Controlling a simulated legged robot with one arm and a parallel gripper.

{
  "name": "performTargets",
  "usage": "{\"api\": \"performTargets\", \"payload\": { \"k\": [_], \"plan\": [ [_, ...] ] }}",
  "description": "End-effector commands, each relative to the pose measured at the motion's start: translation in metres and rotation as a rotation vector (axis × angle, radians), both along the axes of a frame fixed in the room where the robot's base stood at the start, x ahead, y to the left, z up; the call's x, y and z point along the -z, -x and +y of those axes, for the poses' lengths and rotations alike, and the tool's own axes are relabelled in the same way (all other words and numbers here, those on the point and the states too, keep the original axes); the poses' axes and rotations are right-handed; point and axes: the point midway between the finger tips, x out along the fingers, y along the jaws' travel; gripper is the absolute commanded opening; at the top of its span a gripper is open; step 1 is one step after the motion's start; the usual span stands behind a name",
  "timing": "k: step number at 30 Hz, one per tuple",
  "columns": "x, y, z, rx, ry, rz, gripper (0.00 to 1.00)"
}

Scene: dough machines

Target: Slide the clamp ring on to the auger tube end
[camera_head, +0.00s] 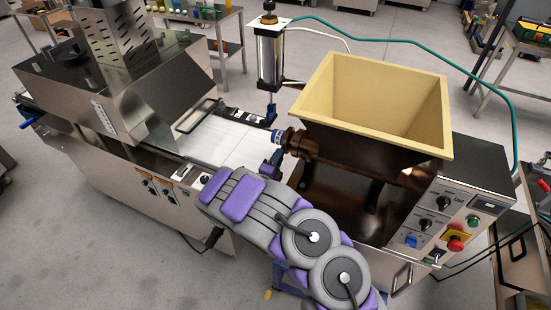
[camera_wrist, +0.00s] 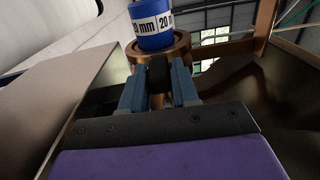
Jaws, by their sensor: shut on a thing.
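The clamp ring (camera_wrist: 184,43) looks like a bronze ring with a dark tab (camera_wrist: 158,76) on its near side. My gripper (camera_wrist: 158,68) is shut on that dark tab, with one blue-grey finger on each side. A blue cylinder with a white "20 mm" label (camera_wrist: 152,23) stands just beyond the ring in the wrist view. In the head view, the brown auger tube end (camera_head: 303,143) sticks out left below the hopper, with the blue piece (camera_head: 277,136) at its tip. I cannot tell how far the ring is around the tube.
The cream hopper (camera_head: 375,100) stands above the tube. A steel machine with a white belt (camera_head: 218,140) is close on the left. An upright cylinder (camera_head: 268,58) stands behind. The control panel (camera_head: 440,217) is at right. The gap around the tube is narrow.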

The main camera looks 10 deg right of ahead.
Motion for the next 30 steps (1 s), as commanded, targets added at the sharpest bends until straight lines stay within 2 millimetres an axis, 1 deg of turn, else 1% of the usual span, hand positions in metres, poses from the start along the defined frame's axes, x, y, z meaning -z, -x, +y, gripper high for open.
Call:
{"api": "performTargets", "payload": {
  "k": [21,30],
  "plan": [
    [-0.001,0.01,-0.014,0.001,0.002,-0.001,0.0],
    [0.0,0.01,-0.014,0.002,0.001,-0.001,0.0]
  ]
}}
